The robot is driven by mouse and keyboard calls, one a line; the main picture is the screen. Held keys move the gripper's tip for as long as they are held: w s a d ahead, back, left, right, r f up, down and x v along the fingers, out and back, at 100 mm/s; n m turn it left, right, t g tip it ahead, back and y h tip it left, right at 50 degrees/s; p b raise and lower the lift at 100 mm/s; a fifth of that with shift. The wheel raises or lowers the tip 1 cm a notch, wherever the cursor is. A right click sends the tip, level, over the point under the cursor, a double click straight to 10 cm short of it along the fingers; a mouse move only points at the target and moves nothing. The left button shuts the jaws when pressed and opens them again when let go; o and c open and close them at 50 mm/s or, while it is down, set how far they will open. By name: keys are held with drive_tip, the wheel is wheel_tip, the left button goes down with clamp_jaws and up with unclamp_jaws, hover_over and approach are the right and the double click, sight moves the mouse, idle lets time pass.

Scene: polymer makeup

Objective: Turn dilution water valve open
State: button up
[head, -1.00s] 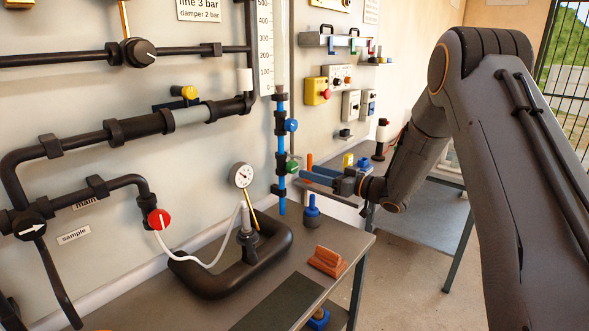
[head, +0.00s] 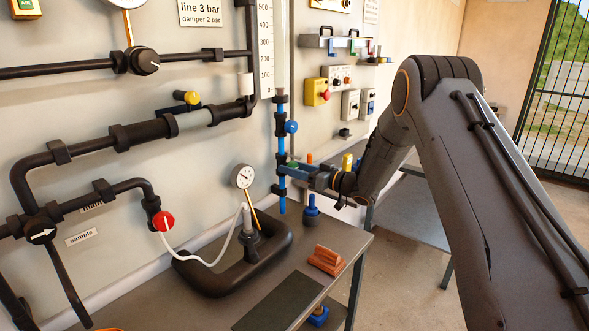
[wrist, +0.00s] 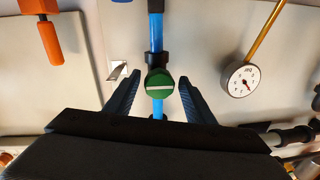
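A round green valve knob (wrist: 160,84) with a white line sits on a blue vertical pipe (head: 282,145). The line runs across the pipe. My gripper (wrist: 158,86) is open, with one blue finger on each side of the knob and gaps between. Whether the fingertips reach around the knob's rim is hard to tell. In the head view my gripper (head: 285,172) is at the lower part of the pipe and mostly hides the green knob. A blue knob (head: 291,127) is higher on the same pipe. I see no readable label naming either valve.
A pressure gauge (head: 243,177) stands left of the pipe, above a thick black pipe loop (head: 215,280) on the bench. A blue-topped fitting (head: 312,207) is just below my gripper. An orange block (head: 327,260) lies on the bench. An orange handle (wrist: 47,40) is at the wrist view's upper left.

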drive_tip(key=c, duration=0.9)
drive_tip(key=shift+n+b, duration=0.3)
drive_tip(key=shift+n, duration=0.1)
drive_tip(key=shift+f+n+b, duration=0.1)
drive_tip(key=shift+n+b, duration=0.95)
drive_tip(key=shift+n, duration=0.15)
drive_tip(key=shift+s+a+n+b, duration=0.1)
drive_tip(key=shift+a+n+b, duration=0.05)
drive_tip(key=shift+n+b, duration=1)
drive_tip(key=shift+n, duration=0.25)
drive_tip(key=o, duration=1)
drive_tip(key=shift+s+a, duration=0.1)
drive_tip(key=shift+a, duration=0.05)
drive_tip(key=shift+d, duration=0.2)
